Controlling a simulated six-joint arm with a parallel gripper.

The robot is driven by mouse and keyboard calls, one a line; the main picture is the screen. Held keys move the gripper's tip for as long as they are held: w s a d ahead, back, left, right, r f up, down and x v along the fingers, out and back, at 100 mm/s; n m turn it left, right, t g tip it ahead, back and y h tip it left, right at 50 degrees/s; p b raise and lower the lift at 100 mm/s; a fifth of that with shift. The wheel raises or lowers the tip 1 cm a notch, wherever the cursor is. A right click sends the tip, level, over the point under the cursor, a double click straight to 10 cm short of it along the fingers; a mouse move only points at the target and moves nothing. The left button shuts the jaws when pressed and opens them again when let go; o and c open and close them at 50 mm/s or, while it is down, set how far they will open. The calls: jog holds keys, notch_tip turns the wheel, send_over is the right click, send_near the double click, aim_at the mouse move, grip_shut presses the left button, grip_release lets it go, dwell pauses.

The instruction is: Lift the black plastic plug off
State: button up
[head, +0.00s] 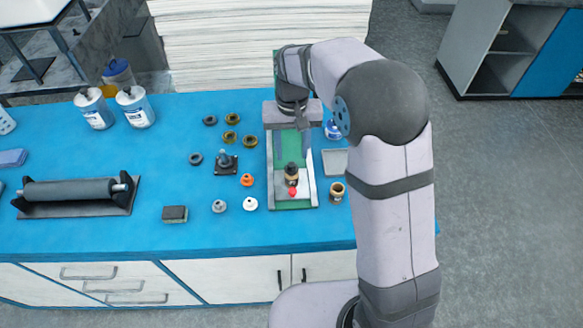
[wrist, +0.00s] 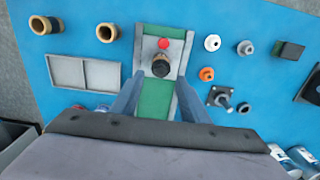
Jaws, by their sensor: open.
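The black plug (head: 291,168) sits on top of a brass-coloured round part on a grey plate (head: 281,187) in the green-based fixture. In the wrist view the black plug (wrist: 161,68) shows near the top middle. A red round button (head: 292,191) is beside it on the plate's near side. My gripper (head: 293,147) is open and empty above the fixture, on the far side of the plug. In the wrist view the fingertips of my gripper (wrist: 159,82) point toward the plug and stand apart from each other, with green base between them.
Left of the fixture are several loose rings, an orange part (head: 246,180), a white part (head: 250,204) and a dark post on a square base (head: 226,163). A grey tray (head: 335,162) and brass bushing (head: 337,192) stand right. A roller (head: 75,191) lies far left.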

aim_at(291, 164)
jog(key=shift+a+f+p, duration=0.1)
jog(key=shift+f+p, duration=1.3)
jog(key=shift+f, duration=1.65)
jog(key=c, duration=0.8)
